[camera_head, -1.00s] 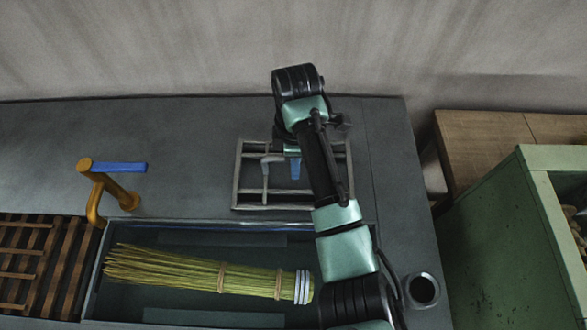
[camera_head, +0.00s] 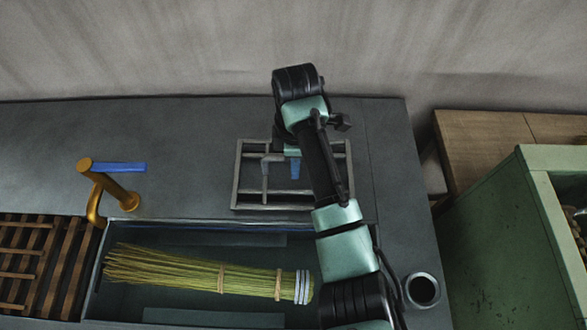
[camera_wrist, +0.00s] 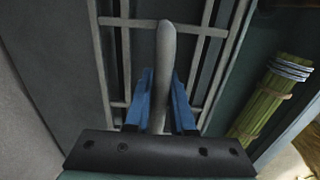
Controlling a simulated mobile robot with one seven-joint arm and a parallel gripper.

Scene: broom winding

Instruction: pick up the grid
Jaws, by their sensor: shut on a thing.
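The grid (camera_head: 237,184) is a grey rectangular frame with crossbars on the dark counter, behind the sunken basin. In the wrist view the grid (camera_wrist: 126,60) spans the upper middle, and a thick, rounded grey bar stands up toward the camera. My gripper (camera_wrist: 160,110) has its two blue fingers on either side of that bar, shut on it. In the head view my gripper (camera_head: 294,168) is over the middle of the grid, and my arm hides the grid's right part. I cannot tell whether the grid is clear of the counter.
A green broom bundle (camera_head: 190,272) with white rings lies in the basin (camera_head: 215,317). An orange tap (camera_head: 120,197) with a blue handle stands left of the grid. A slatted wooden rack (camera_head: 35,260) is at far left.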

